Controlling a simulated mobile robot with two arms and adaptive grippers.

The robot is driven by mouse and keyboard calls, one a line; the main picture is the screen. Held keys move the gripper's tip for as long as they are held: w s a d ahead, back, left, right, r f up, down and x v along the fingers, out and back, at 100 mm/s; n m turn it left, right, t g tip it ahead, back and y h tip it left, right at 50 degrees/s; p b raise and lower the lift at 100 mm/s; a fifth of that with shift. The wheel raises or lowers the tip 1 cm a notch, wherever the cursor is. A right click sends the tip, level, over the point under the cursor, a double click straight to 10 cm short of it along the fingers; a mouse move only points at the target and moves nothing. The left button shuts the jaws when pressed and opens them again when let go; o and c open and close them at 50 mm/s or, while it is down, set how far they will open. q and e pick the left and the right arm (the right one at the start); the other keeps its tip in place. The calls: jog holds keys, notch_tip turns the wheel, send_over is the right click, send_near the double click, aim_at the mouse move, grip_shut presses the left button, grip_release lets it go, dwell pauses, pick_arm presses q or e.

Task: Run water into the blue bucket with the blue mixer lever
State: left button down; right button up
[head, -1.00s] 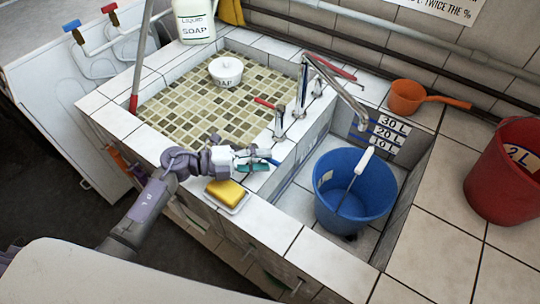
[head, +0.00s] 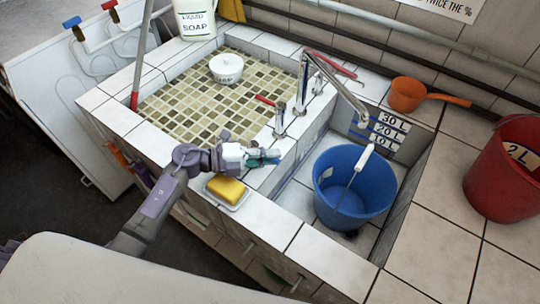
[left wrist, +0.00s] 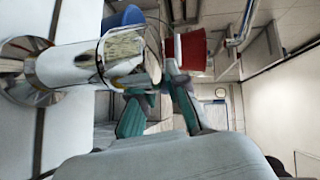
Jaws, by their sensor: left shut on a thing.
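The blue bucket (head: 340,205) stands upright in the right-hand basin in the head view, with its white handle grip (head: 365,159) raised. The chrome spout (head: 340,90) reaches over it; no stream of water shows. My left gripper (head: 262,157) is at the front of the tap ledge, left of the bucket. It is shut on the blue mixer lever (head: 272,153), of which only a little blue shows at the fingertips. In the left wrist view, the teal fingers (left wrist: 158,108) are beside a large chrome tap body (left wrist: 95,62). My right gripper is out of view.
A yellow sponge on a dish (head: 228,190) lies just below my left gripper. Red levers (head: 265,100) stand on the ledge. A soap bowl (head: 226,69) sits in the left basin. An orange scoop (head: 408,95) and red bucket (head: 505,175) are at right.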

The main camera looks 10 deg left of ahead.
pick_arm(q)
jog(key=shift+f, duration=0.1)
jog(key=shift+s+a+f+m+g+h+b, duration=0.15)
jog(key=shift+m+g+b, duration=0.2)
jog(key=shift+g+b, duration=0.2)
jog(key=shift+s+a+f+m+g+h+b, duration=0.15)
jog(key=shift+m+g+b, duration=0.25)
jog(key=shift+b, duration=0.2)
jog(key=shift+s+r+m+g+b, duration=0.15)
jog(key=shift+r+m+g+b, duration=0.2)
jog(key=shift+g, duration=0.2)
jog(key=c, duration=1.2)
grip_release()
